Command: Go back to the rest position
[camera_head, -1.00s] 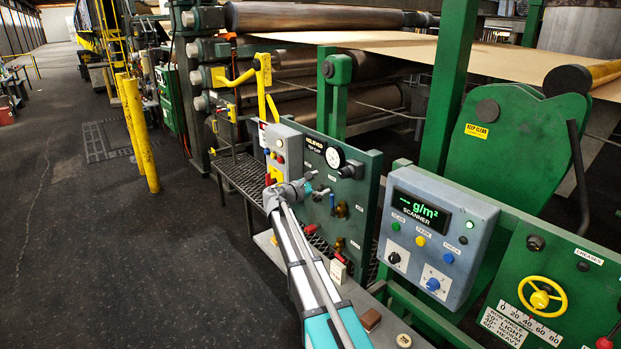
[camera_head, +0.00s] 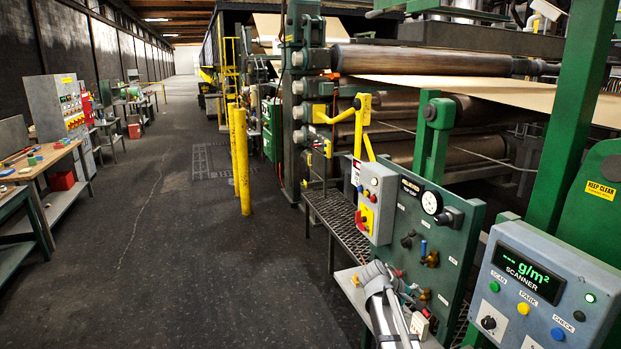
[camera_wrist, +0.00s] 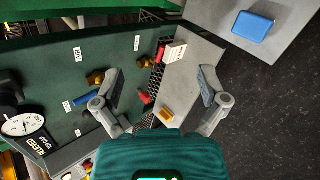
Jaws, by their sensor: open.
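My gripper shows in the wrist view (camera_wrist: 158,92) with its two fingers spread wide apart and nothing between them. Past the fingers lie the green valve panel and a grey ledge, with no contact that I can see. In the head view my arm rises from the bottom edge in front of the green valve panel (camera_head: 452,238). The gripper end there is partly cut off and its fingers are hard to make out.
The scanner box (camera_head: 545,285) stands at right, close to my arm. A grey and yellow control box (camera_head: 376,200) is left of the panel. Yellow posts (camera_head: 241,160) stand on the open dark floor at left. A blue block (camera_wrist: 253,26) lies on a grey surface.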

